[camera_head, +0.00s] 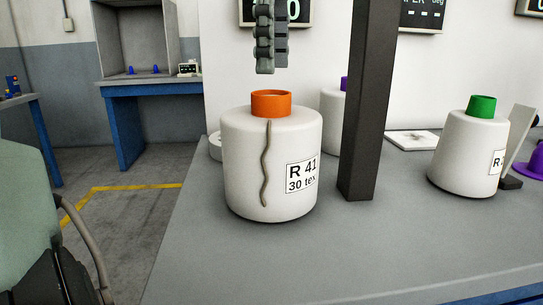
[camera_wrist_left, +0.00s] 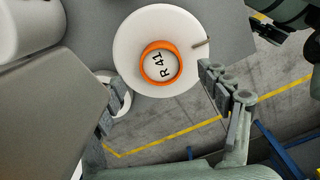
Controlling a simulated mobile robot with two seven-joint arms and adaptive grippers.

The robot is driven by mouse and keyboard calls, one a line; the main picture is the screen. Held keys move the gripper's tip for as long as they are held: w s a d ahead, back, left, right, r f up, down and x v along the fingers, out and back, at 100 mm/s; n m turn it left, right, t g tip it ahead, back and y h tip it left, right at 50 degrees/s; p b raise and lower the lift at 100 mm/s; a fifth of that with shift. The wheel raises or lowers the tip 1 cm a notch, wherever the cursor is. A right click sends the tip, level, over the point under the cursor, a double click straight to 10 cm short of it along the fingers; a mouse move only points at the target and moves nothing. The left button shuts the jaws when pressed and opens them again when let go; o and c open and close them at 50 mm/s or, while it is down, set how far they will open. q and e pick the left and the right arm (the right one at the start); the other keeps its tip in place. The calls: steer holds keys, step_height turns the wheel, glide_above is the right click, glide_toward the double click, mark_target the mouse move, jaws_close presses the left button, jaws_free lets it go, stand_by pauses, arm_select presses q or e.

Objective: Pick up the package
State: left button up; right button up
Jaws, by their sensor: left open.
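A white yarn package (camera_head: 240,160) with an orange core top stands upright on the grey table (camera_head: 370,255). Its label reads "R 41 30 tex", and a grey-brown strand hangs down its front. In the left wrist view the package (camera_wrist_left: 130,40) is seen from above, with "R 41" inside the orange ring. My left gripper (camera_head: 265,70) hangs above the orange top with a small gap, its fingers overlapping in this view. In the left wrist view my left gripper (camera_wrist_left: 158,88) has its fingers apart, empty, either side of the lower part of the package. My right gripper is not recognisable.
A dark upright post (camera_head: 369,110) stands close to the right of the package. Behind the post is a package with a purple top (camera_head: 335,120). A green-topped package (camera_head: 465,155) stands further right, beside a tilted pale plate (camera_head: 519,140). The table's front is clear.

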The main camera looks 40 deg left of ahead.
mark_target(271, 93)
arm_select(q)
step_height(271, 93, down, 5)
steer(key=shift+s+a+f+b, duration=0.1)
steer(key=shift+s+b, duration=0.05)
steer(key=shift+b, duration=0.3)
arm_select(e)
steer(key=v, duration=0.2)
steer(key=shift+s+d+r, duration=0.2)
steer(key=shift+r, duration=0.1)
arm_select(q)
steer(key=shift+c, duration=0.4)
jaws_close()
